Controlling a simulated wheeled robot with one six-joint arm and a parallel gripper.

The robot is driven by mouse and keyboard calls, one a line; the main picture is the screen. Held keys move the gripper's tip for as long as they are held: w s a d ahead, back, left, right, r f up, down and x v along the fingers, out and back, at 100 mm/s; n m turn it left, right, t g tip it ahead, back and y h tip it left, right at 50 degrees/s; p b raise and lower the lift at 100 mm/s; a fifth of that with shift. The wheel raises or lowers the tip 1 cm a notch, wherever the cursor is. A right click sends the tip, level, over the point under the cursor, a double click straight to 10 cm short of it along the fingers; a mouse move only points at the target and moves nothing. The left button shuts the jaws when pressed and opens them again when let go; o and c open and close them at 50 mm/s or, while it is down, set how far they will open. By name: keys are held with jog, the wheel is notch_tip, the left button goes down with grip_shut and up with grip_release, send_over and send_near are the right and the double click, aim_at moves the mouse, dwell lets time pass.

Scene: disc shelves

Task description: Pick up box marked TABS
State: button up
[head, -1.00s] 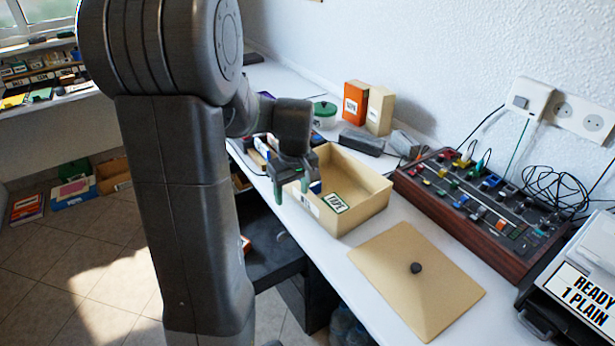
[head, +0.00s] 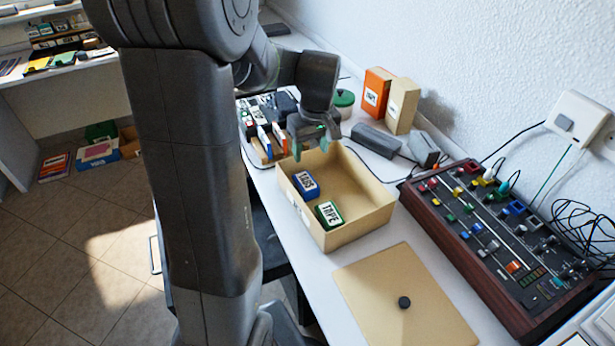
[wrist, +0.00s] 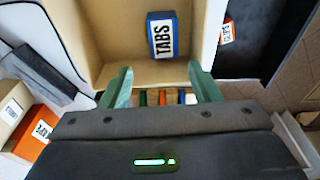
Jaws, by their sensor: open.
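The box marked TABS (head: 306,185) is small and blue with a white label. It lies in the open tan bin (head: 359,227), near the bin's left wall. A green box marked TAPE (head: 329,215) lies nearer the front in the same bin. My gripper (head: 311,150) is open and empty, above the bin's far end. In the wrist view the TABS box (wrist: 161,36) is ahead of the gripper (wrist: 163,82), between the lines of the two green fingers and apart from them.
The bin's lid with a black knob (head: 392,290) lies flat in front of the bin. A mixing console (head: 490,240) stands to the right. Orange (head: 376,92) and tan (head: 401,105) upright boxes and a grey block (head: 376,139) stand behind. A box marked CLIPS (wrist: 227,31) shows in the wrist view.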

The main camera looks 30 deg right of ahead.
aim_at(305, 181)
jog(key=f, duration=0.4)
jog(key=w+f, duration=0.1)
jog(key=f, duration=0.4)
jog(key=w+f+b, duration=0.1)
jog(key=f, duration=0.3)
jog(key=shift+a+f, duration=0.2)
jog(key=shift+a, duration=0.1)
jog(key=c, duration=0.8)
jog(key=shift+o, duration=0.2)
